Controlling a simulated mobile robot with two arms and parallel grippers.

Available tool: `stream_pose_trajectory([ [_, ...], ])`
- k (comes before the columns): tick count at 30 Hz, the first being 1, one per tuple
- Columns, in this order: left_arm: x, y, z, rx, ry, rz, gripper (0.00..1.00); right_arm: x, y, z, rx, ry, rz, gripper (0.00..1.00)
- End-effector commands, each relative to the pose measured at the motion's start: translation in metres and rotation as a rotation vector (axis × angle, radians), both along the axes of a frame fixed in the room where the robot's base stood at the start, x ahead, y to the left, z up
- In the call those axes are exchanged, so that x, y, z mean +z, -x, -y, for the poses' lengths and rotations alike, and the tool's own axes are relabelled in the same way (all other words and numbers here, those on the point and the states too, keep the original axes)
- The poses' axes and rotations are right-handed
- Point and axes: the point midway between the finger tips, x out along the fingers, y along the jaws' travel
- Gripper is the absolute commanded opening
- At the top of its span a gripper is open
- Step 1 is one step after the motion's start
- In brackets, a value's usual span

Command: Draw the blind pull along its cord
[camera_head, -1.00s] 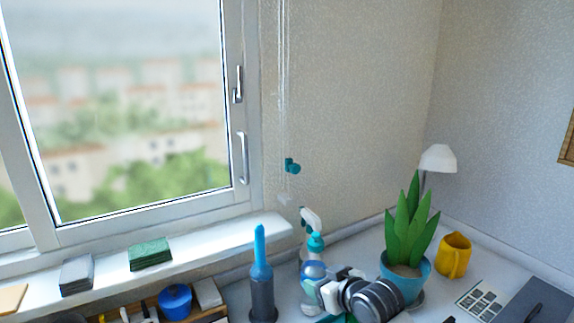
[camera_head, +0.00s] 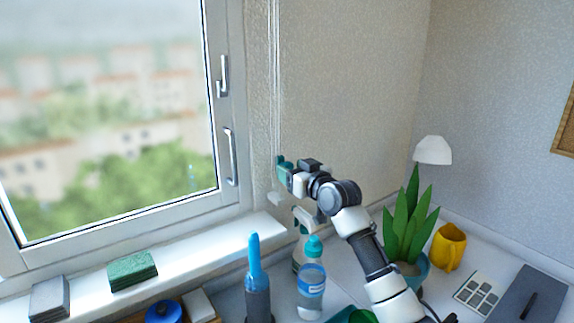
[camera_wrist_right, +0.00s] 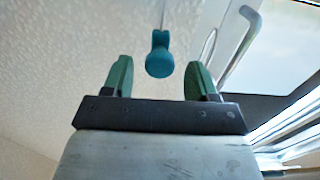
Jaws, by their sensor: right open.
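The teal blind pull (camera_wrist_right: 159,62) hangs from a thin cord (camera_wrist_right: 163,14) in the right wrist view. My right gripper (camera_head: 284,170) is open, with its green fingers on either side of the pull in the wrist view. Gaps show between the pull and both fingers. In the head view the pale cords (camera_head: 276,80) run down the wall beside the window to the gripper. There the pull and the green fingers overlap and are hard to tell apart. My left gripper is not in view.
The window frame with its handles (camera_head: 231,156) is just left of the gripper. Below stand a spray bottle (camera_head: 302,222), a blue-topped bottle (camera_head: 311,285) and a blue brush (camera_head: 255,262). A plant (camera_head: 410,222) and lamp (camera_head: 432,150) stand right of my forearm.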

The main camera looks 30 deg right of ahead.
Motion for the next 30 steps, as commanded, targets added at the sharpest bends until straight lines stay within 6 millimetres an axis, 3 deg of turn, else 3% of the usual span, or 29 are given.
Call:
stream_pose_trajectory([
  [6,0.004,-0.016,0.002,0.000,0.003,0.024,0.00,0.000,-0.021,-0.003,0.000,0.000,0.000,0.58],
  [17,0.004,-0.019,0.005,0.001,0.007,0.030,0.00,0.000,-0.025,-0.003,0.000,0.000,0.000,0.58],
  [28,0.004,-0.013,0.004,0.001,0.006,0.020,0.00,0.000,-0.025,-0.003,0.000,0.001,0.000,0.03],
  [30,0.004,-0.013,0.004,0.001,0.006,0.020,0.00,-0.001,-0.025,-0.003,0.000,0.001,0.000,0.00],
])
